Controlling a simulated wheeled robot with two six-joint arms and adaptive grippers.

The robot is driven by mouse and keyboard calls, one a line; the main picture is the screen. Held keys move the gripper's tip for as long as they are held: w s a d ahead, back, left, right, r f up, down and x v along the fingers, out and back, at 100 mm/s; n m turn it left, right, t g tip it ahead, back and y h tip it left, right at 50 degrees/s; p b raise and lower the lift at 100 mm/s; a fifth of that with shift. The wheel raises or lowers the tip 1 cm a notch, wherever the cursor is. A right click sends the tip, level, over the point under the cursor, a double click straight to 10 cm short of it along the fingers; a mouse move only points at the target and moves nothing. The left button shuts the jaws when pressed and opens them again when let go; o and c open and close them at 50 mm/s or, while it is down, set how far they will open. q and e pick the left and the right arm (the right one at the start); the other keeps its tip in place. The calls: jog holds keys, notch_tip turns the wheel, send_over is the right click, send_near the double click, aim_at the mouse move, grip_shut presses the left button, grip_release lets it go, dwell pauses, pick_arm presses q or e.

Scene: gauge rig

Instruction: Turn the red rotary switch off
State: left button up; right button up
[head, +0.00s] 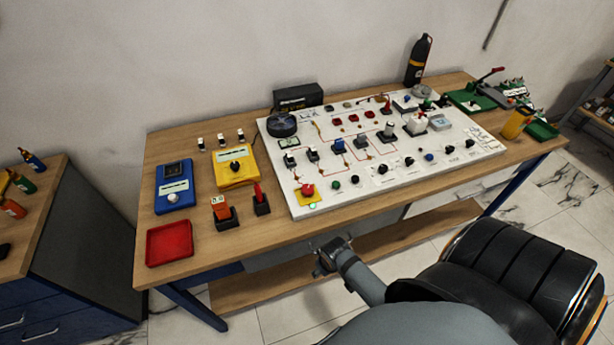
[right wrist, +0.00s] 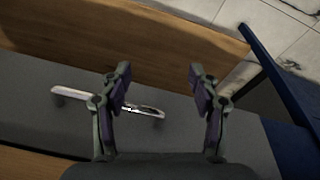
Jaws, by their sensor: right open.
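The white panel (head: 296,206) lies on the workbench, crowded with small switches, knobs and lamps. A red mushroom-shaped knob (head: 308,189) on a yellow base sits at its near left corner. Several red rocker-like pieces (head: 353,118) sit near its back. Which of the red parts is the rotary switch, and its setting, I cannot tell at this size. My right gripper (head: 326,258) is below and in front of the bench's front edge, away from the panel. In the right wrist view it is open and empty (right wrist: 160,88). My left gripper is not in view.
A red tray (head: 170,243), a blue meter (head: 174,187), a yellow meter (head: 235,166) and an orange-topped block (head: 220,209) stand left of the panel. A black bottle (head: 418,60) stands behind it. A drawer handle (right wrist: 146,109) lies beyond my right fingers.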

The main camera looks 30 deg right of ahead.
aim_at(307, 189)
jog(key=w+r+p, duration=0.3)
jog(key=w+r, duration=0.1)
jog(key=r, duration=0.9)
jog(key=shift+m+g, duration=0.7)
jog(key=shift+m, duration=0.2)
jog(key=w+d+r, duration=0.1)
jog(key=w+r, duration=0.1)
jog(key=w, duration=0.1)
jog(key=w+r, duration=0.3)
jog(key=w+d+r, duration=0.1)
jog(key=w+r, duration=0.1)
jog(key=w, duration=0.1)
jog(key=shift+w+d+r+p, duration=0.35)
jog(key=w+d+r+m+g, duration=0.1)
jog(key=w+d+r, duration=0.2)
jog(key=w+r, duration=0.35)
jog(key=shift+y, duration=0.4)
jog(key=f+b, duration=0.3)
jog(key=s+f+b, duration=0.1)
jog(key=f+b, duration=0.4)
jog(key=b, duration=0.1)
jog(key=shift+s+a+f, duration=0.2)
jog(key=shift+f, duration=0.2)
jog(key=shift+c, duration=0.2)
